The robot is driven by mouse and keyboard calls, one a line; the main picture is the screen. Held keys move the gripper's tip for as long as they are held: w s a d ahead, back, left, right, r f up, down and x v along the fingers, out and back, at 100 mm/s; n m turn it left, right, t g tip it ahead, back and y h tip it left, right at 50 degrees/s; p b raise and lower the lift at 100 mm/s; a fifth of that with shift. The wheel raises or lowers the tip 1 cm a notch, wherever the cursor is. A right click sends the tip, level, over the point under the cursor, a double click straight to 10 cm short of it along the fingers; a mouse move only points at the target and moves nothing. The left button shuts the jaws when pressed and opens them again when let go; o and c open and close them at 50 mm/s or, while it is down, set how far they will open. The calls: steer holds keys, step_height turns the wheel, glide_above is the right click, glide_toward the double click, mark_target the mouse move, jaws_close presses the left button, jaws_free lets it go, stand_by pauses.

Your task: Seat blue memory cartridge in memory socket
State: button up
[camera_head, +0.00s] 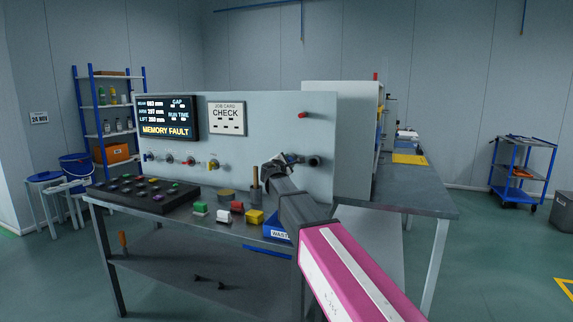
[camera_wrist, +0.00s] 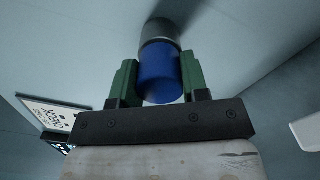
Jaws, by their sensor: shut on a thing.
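The blue memory cartridge (camera_wrist: 160,74) is a blue cylinder between the green fingers of my gripper (camera_wrist: 158,84) in the wrist view. My gripper is shut on it. The cartridge's far end meets a dark grey round socket (camera_wrist: 161,28) on the pale panel, roughly in line with it. I cannot tell whether it is inside the socket or only against it. In the head view my gripper (camera_head: 289,160) is close to the panel's right part, beside a dark round fitting (camera_head: 315,161); the cartridge is mostly hidden there.
The panel (camera_head: 255,150) carries a display (camera_head: 166,117) reading "MEMORY FAULT", a job card (camera_head: 227,118) and several coloured connectors (camera_head: 190,164).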

steer(key=shift+w, duration=0.1)
steer(key=o, duration=1.1)
